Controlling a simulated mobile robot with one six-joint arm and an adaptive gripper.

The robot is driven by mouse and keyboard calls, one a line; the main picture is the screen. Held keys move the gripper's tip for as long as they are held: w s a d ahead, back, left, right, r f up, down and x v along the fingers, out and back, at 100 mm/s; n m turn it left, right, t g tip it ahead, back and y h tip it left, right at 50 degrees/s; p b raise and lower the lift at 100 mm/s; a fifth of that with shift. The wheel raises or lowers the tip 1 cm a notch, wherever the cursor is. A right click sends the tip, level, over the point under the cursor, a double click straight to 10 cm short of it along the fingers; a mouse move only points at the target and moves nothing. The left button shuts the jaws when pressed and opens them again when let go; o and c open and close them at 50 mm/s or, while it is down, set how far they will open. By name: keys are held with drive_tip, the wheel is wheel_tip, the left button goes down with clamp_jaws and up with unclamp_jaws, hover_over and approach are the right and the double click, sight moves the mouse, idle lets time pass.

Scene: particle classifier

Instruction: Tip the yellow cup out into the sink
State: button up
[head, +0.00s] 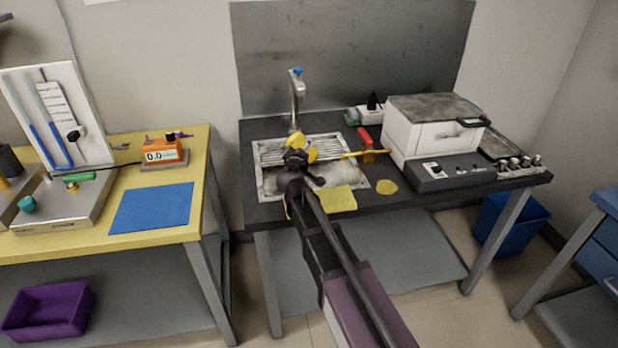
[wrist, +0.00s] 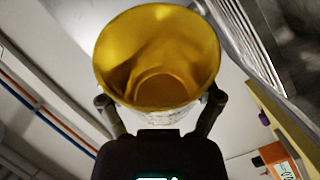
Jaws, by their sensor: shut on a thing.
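The yellow cup (head: 312,150) is above the sink (head: 270,182) in the head view, partly hidden by my gripper (head: 298,159). In the wrist view, the cup (wrist: 160,55) is held between the two fingers of my gripper (wrist: 161,103). Its round mouth faces the camera, and the inner wall and bottom show with no loose contents that I can make out. The cup looks tilted in the head view; how far is hard to tell. The sink's metal basin lies below it, with a ribbed drainer behind.
A tap (head: 297,95) stands behind the sink. A yellow cloth (head: 340,199) lies at its front edge, and a yellow round patch (head: 387,187) beside it. A red-handled item (head: 365,142) and a white machine (head: 433,132) stand to the right. A yellow table (head: 75,243) is left.

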drive_tip(key=shift+w+a+n+g+p, duration=0.15)
drive_tip(key=shift+a+n+g+p, duration=0.15)
drive_tip(key=shift+n, duration=0.1)
idle(0.8)
